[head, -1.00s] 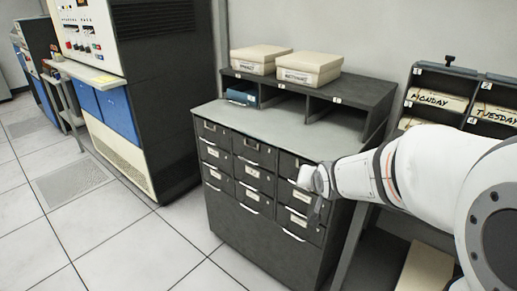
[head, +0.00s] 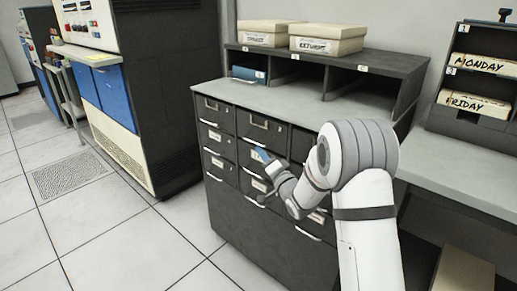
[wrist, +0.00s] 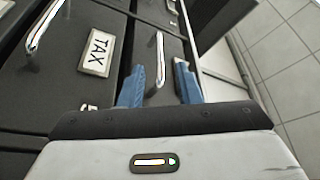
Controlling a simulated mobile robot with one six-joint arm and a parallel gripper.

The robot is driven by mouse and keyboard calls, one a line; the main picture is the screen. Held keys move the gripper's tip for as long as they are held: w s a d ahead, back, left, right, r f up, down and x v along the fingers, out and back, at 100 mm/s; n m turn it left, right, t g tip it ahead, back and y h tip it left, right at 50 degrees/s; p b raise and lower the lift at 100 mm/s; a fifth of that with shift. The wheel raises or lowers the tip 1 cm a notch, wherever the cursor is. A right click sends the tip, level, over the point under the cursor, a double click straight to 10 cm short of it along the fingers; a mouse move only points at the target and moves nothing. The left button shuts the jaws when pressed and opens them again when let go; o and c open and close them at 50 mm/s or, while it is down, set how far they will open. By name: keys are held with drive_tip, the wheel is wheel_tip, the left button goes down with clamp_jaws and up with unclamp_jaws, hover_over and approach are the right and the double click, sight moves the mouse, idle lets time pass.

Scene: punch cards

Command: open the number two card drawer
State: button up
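The dark grey card cabinet (head: 235,222) has small drawers in rows and columns, with labels and light bar handles; the drawers I can see look closed. The drawer numbers are too small to read, so I cannot tell which is number two. My gripper (head: 262,156) is at the middle column's front, covering part of it. In the wrist view, its two blue fingers (wrist: 159,84) are apart, with a bar handle (wrist: 160,58) between them; I cannot tell whether they touch it. A drawer label reading "TAX" (wrist: 98,52) is beside that handle.
Open cubbies with two cream boxes (head: 328,39) stand on the cabinet top. A desk (head: 470,165) with a rack of day-labelled trays (head: 475,104) is at right. A tall machine (head: 160,90) stands left. Tiled floor (head: 120,235) is free in front.

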drive_tip(key=shift+b+x, duration=0.3)
drive_tip(key=shift+x, duration=2.5)
drive_tip(key=shift+c, duration=0.4)
drive_tip(key=shift+d, duration=0.1)
clamp_jaws()
